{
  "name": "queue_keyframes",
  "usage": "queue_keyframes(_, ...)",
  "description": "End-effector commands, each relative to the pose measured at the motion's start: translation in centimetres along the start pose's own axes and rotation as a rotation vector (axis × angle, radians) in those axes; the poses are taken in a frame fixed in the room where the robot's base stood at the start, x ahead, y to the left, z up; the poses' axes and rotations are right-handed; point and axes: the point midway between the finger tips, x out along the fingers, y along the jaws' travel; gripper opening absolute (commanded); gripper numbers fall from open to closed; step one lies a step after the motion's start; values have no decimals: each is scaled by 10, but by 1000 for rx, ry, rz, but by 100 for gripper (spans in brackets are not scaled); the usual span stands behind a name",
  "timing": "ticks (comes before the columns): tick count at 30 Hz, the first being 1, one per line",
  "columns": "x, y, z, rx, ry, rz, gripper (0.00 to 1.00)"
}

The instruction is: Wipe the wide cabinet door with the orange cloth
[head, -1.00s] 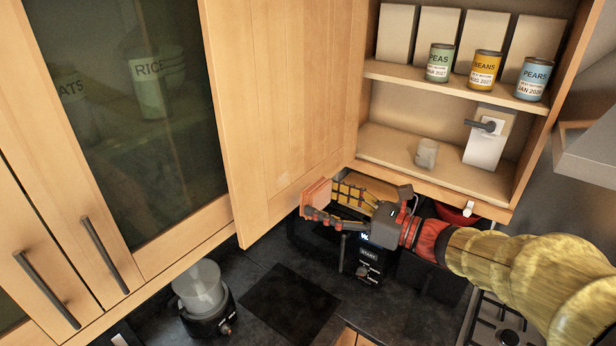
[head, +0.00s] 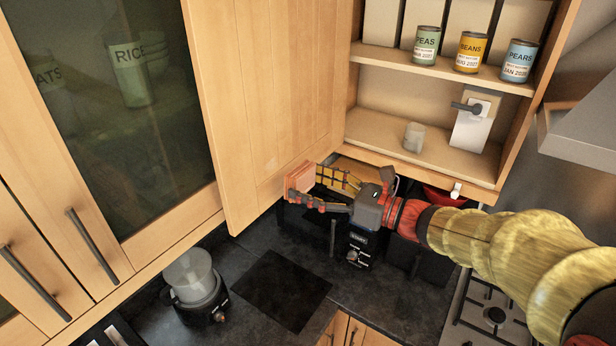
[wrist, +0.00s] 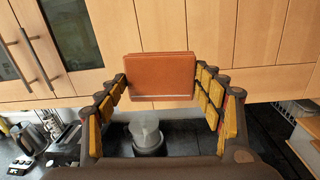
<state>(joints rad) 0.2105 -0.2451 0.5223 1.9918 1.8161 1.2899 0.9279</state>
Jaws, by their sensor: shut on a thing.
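The orange cloth (head: 297,181) looks like a folded, flat block. My gripper (head: 304,183) is shut on it, with one finger at each side. In the wrist view the cloth (wrist: 160,75) sits between the fingertips, its broad face toward the camera. The wide cabinet door (head: 265,90) is a plain pale wood panel, swung open beside the shelves. The cloth is at the lower right part of this door in the head view. I cannot tell whether it touches the wood.
Open shelves (head: 420,150) with cans stand right of the door. A glass-fronted cabinet (head: 110,100) is at the left. A blender (head: 193,288) stands on the dark counter below. A black appliance (head: 360,246) is under my gripper. A hob (head: 492,315) is at lower right.

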Motion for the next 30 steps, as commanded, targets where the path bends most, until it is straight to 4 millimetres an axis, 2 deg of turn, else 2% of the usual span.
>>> queue_keyframes(15,53,4,-2,0,-1,-36,27)
queue_keyframes(21,62,5,-1,0,-1,-44,27)
queue_keyframes(30,64,5,-1,0,-2,-47,27)
